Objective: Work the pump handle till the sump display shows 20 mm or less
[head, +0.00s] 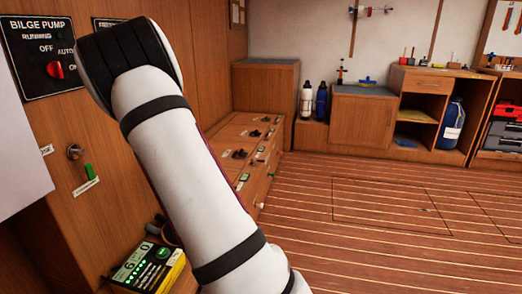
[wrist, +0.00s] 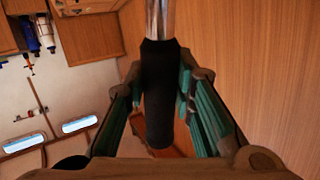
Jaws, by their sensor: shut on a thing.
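The pump handle (wrist: 158,98) shows in the wrist view as a metal rod with a black grip. It runs down from the top edge between my fingers. My gripper (wrist: 166,78) is shut on the black grip, with a teal-padded finger on each side. In the head view my own arm covers the middle left, and the gripper and handle are hidden. A black and yellow box (head: 150,266) with green lit digits stands at the lower left. I cannot tell whether it is the sump display, and its digits are not surely readable.
A bilge pump panel (head: 42,52) with a red knob is on the wooden wall at left. Low wooden lockers (head: 235,150) run along that wall. Bottles (head: 321,101) and a blue container (head: 452,125) stand at the back. The striped floor (head: 390,220) at right is clear.

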